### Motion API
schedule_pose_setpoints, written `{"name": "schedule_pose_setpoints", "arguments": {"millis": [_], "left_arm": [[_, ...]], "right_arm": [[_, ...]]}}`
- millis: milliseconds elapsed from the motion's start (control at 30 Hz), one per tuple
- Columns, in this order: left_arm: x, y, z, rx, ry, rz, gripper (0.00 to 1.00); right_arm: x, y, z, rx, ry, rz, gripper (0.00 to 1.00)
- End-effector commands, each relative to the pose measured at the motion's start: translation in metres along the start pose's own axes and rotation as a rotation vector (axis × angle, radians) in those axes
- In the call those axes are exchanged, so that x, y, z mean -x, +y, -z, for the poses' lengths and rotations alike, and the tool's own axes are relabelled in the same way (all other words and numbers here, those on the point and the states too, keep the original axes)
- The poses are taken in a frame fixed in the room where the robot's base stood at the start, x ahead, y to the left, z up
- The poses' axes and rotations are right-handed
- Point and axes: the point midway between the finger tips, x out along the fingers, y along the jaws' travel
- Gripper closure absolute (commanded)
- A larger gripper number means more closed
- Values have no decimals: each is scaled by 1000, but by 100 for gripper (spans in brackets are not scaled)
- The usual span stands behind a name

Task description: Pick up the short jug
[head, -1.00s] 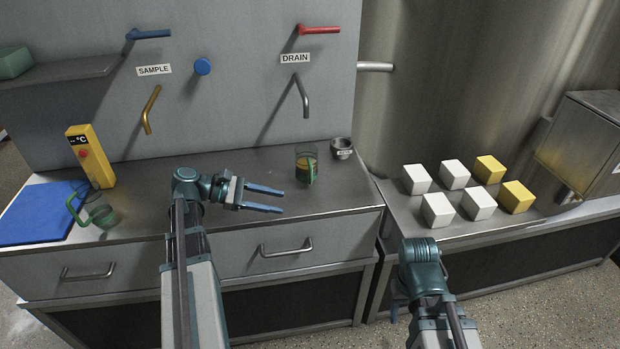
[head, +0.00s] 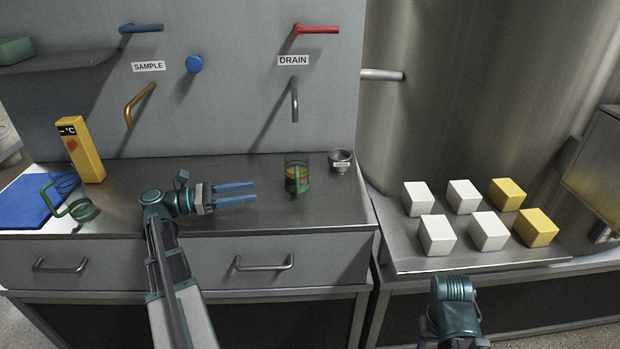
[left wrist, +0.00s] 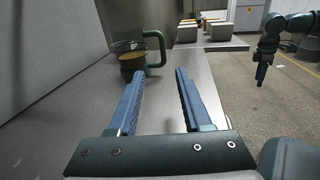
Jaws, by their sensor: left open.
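A clear jug with amber liquid and a green handle (head: 297,179) stands upright on the steel counter below the DRAIN label. It also shows in the left wrist view (left wrist: 133,62), ahead and slightly left of the fingers. A second clear jug with a green handle (head: 82,210) is on the counter at the left by the blue mat and looks empty. I cannot tell which is the short one. My left gripper (head: 256,192) is open and empty, left of the amber jug and apart from it. In the left wrist view, part of my right arm hangs at the right; its jaws are unclear.
A small steel cup (head: 341,161) stands right of the amber jug, near the back wall. A yellow thermometer unit (head: 80,150) and blue mat (head: 25,203) are at the left. White and yellow blocks (head: 487,231) stand on the right bench.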

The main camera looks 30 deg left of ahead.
Motion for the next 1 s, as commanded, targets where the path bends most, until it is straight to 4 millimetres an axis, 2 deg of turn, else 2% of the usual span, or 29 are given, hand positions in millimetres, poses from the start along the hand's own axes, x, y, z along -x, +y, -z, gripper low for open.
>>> {"name": "schedule_pose_setpoints", "arguments": {"millis": [167, 267, 500, 700, 1000], "left_arm": [[1, 0, 0, 3, -4, -3, 51], [-7, 0, 0, 2, -4, 0, 51], [-52, -2, 0, 2, -3, 2, 51], [-78, -1, 0, 2, -3, 1, 51], [-86, 0, 0, 1, -3, -2, 51]], "right_arm": [[-1, 0, 0, 0, 0, 0, 47], [-1, 0, 0, 0, 0, 0, 47], [-1, 0, 0, 0, 0, 0, 47], [-1, 0, 0, 0, 0, 0, 47], [-1, 0, 0, 0, 0, 0, 47]]}}
